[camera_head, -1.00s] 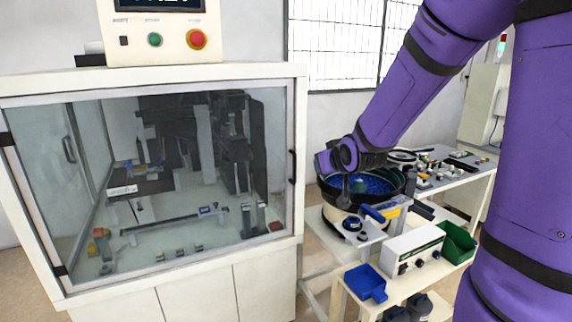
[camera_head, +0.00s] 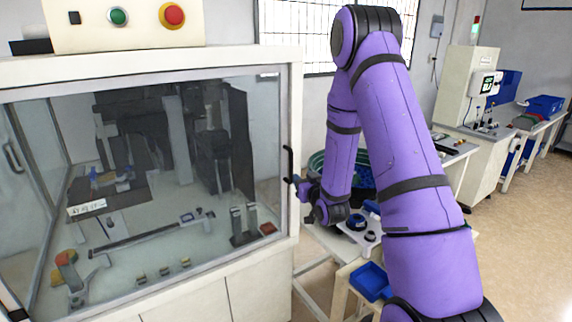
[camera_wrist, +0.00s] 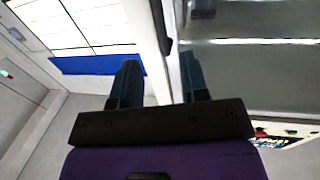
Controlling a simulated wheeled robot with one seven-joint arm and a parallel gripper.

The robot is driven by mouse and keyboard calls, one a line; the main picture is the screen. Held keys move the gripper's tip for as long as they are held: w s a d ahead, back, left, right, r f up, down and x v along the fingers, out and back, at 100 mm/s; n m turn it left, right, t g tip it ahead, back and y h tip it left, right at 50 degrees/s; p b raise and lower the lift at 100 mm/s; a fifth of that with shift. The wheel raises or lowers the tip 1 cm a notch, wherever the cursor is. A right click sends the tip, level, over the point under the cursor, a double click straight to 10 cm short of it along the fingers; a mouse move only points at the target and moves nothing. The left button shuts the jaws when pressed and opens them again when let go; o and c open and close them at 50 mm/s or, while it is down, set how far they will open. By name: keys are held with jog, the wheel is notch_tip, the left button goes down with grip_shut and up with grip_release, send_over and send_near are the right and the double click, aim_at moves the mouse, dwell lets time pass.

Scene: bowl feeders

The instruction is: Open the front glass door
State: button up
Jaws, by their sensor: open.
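The front glass door (camera_head: 150,180) fills the cabinet's front in the head view and looks shut, its frame flush with the cabinet. Its black vertical handle (camera_head: 289,165) is on the right edge of the frame. My gripper (camera_head: 296,184) is at the lower part of this handle, coming from the right. In the wrist view my gripper (camera_wrist: 158,62) is open, and the dark handle (camera_wrist: 163,25) shows between and beyond its two fingers. The right finger is over the glass side, the left finger over the room side. Whether either finger touches the handle cannot be told.
A control box with a green button (camera_head: 118,16) and a red button (camera_head: 171,14) sits on the cabinet. Right of the cabinet, a bowl feeder (camera_head: 362,172) is partly hidden behind my arm, and a blue bin (camera_head: 371,281) sits low. Open floor (camera_head: 510,220) lies further right.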

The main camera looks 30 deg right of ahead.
aim_at(292, 166)
jog(key=w, duration=0.3)
jog(key=w+d, duration=0.1)
jog(key=w, duration=0.6)
jog(key=shift+w+d, duration=0.2)
jog(key=shift+d, duration=0.15)
grip_shut()
